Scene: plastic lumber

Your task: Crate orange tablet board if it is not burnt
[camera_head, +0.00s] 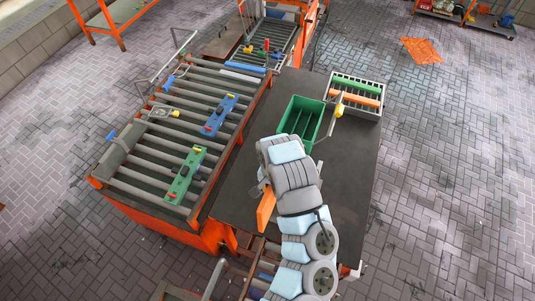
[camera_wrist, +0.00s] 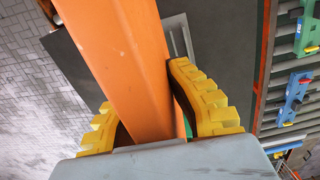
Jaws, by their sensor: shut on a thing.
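An orange board (camera_wrist: 125,60) is between the yellow ridged fingers of my gripper (camera_wrist: 160,105) in the wrist view, and the gripper is shut on it. The visible face is plain orange, with no dark burn marks; its other faces are hidden. In the head view, part of the board (camera_head: 265,209) shows left of my arm, over the dark table; the gripper is mostly hidden behind the arm. A grey crate (camera_head: 376,113) at the table's far right corner holds a green board (camera_head: 356,85) and an orange one (camera_head: 352,98). An open green crate (camera_head: 303,118) stands left of it.
The dark table (camera_head: 350,165) is bare right of my arm. A roller conveyor (camera_head: 165,130) on the left carries a green board (camera_head: 185,176) and a blue board (camera_head: 219,116) with small parts. A yellow-ended lever (camera_head: 339,108) stands between the two crates.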

